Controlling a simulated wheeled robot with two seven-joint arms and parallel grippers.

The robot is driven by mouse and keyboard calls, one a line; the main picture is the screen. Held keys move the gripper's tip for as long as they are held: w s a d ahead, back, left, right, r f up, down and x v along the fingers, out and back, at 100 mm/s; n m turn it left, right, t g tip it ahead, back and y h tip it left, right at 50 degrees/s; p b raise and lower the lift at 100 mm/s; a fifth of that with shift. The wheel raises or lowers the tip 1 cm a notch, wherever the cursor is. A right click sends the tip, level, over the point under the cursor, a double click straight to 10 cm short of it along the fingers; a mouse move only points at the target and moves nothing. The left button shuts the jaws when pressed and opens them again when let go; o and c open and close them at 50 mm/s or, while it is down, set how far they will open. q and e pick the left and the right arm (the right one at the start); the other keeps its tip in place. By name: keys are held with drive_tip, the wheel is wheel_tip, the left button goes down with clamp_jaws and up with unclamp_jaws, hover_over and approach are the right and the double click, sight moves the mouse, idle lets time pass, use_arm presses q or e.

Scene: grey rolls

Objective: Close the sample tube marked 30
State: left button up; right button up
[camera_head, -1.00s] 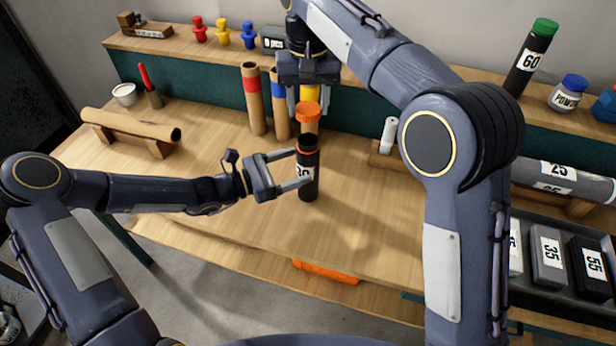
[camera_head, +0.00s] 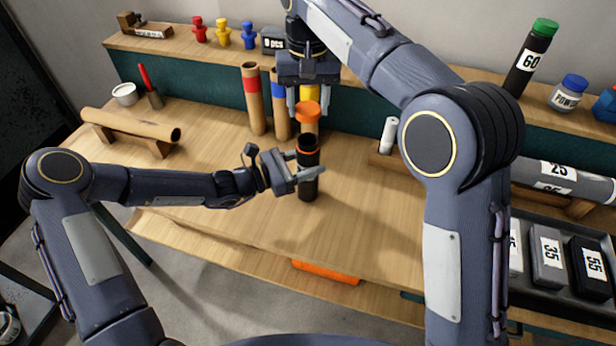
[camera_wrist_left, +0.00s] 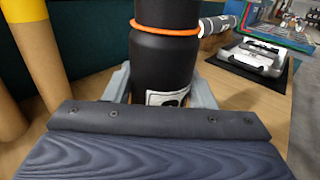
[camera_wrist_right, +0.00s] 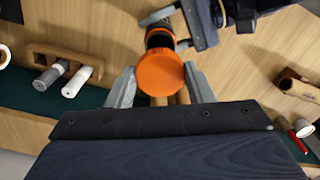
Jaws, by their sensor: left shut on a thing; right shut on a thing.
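The black sample tube (camera_head: 308,188) with an orange ring stands upright on the table. My left gripper (camera_head: 306,166) is shut around its body from the left. In the left wrist view the tube (camera_wrist_left: 165,62) is between the fingers, with a white label only partly visible; its number cannot be read. My right gripper (camera_head: 308,100) is shut on the cap from above.
Cardboard tubes with red (camera_head: 253,100) and blue (camera_head: 279,105) bands stand just behind the tube. A cardboard roll (camera_head: 130,123) lies on a wooden rest at left. A tube marked 60 (camera_head: 528,62) stands on the back shelf. Open table lies right of the tube.

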use_arm(q)
drive_tip(key=c, duration=0.5)
use_arm(e)
drive_tip(key=shift+f, duration=2.5)
drive_tip(key=shift+f, duration=0.1)
drive_tip(key=shift+f, duration=0.8)
drive_tip(key=shift+f, duration=0.55)
